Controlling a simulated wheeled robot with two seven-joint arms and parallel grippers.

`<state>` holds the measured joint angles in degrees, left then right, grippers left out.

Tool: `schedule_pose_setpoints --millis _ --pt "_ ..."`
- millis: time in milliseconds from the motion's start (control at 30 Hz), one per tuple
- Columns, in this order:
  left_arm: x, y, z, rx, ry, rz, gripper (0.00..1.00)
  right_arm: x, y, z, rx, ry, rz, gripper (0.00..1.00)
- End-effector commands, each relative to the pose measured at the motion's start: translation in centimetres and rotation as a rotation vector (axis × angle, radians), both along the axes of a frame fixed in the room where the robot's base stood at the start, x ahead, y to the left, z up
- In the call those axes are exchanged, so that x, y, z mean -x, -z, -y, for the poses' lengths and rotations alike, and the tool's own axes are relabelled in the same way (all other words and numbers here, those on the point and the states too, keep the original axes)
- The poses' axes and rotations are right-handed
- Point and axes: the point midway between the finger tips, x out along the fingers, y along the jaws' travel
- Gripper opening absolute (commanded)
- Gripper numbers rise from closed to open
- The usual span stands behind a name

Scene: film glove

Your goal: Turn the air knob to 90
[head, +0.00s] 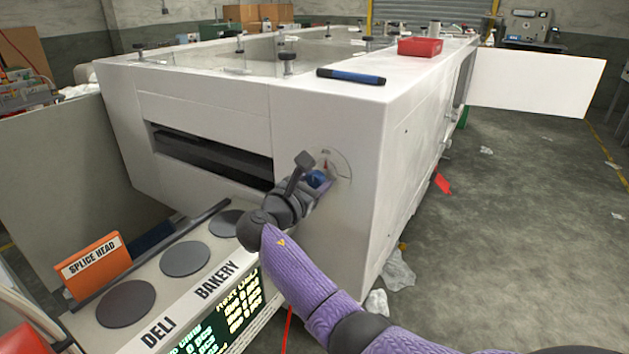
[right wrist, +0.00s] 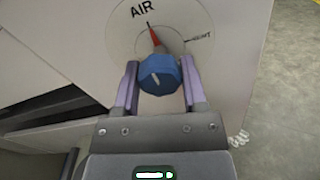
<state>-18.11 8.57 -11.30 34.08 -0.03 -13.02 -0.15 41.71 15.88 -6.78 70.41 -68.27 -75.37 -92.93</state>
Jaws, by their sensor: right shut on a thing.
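The air knob (right wrist: 157,76) is a blue faceted knob with a pale line on its face, in the middle of the right wrist view. Behind it a round dial plate (right wrist: 196,27) reads AIR, and a red pointer (right wrist: 153,34) points up and slightly left. My right gripper (right wrist: 158,80) is shut on the knob, one finger on each side. In the head view my right gripper (head: 312,184) reaches the dial on the front of the white machine (head: 347,230) and hides much of the knob (head: 318,178). My left gripper is not in view.
A blue-black marker (head: 351,76) and a red tray (head: 420,46) lie on the machine top. A panel with round grey pads, labelled DELI and BAKERY (head: 188,305), stands at lower left. An open white door (head: 535,82) juts out at right. The floor at right is mostly clear.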

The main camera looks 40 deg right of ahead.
Motion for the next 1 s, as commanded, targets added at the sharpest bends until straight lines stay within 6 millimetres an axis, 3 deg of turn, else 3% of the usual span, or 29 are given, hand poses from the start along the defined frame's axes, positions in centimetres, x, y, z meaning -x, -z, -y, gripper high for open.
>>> schedule_pose_setpoints --millis 267,1000 --pt "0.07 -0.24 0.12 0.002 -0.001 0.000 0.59 0.00 0.05 -0.05 -0.036 -0.001 0.120 0.00" --pt "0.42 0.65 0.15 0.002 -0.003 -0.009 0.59 -0.03 0.33 -0.07 -0.230 0.000 0.781 0.00"
